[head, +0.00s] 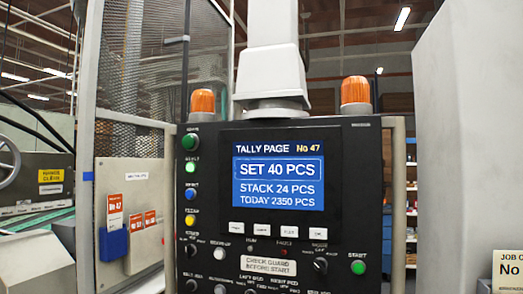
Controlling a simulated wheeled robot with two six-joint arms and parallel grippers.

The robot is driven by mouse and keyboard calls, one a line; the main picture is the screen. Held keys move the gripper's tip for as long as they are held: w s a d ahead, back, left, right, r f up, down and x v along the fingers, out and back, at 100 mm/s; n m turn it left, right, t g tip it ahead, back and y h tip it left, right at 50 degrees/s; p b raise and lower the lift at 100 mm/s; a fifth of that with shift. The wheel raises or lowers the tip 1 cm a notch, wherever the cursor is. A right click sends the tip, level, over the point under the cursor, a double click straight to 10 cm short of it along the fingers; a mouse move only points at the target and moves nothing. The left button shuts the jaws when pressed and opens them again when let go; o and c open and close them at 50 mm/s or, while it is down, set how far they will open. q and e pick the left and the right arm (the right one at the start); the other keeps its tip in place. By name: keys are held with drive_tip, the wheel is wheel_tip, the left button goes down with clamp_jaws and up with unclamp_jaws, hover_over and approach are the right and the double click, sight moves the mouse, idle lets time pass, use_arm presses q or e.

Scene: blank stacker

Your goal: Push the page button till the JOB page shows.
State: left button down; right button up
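A black control panel (375,170) faces me, with a lit screen (278,178) in its upper middle. The screen is headed TALLY PAGE No 47 and reads SET 40 PCS, STACK 24 PCS, TODAY 2350 PCS. Directly under it is a row of several small pale keys (288,231); their lettering is too small to read, so I cannot tell which is the page button. Neither of my grippers is in view, and nothing covers the screen or the keys.
Green, blue and yellow buttons (190,193) line the panel's left side. A green START button (358,267) and black knob (320,265) sit lower right, by a CHECK GUARD BEFORE START plate (268,265). Mesh guarding (140,80) stands left, a grey housing (465,150) right.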

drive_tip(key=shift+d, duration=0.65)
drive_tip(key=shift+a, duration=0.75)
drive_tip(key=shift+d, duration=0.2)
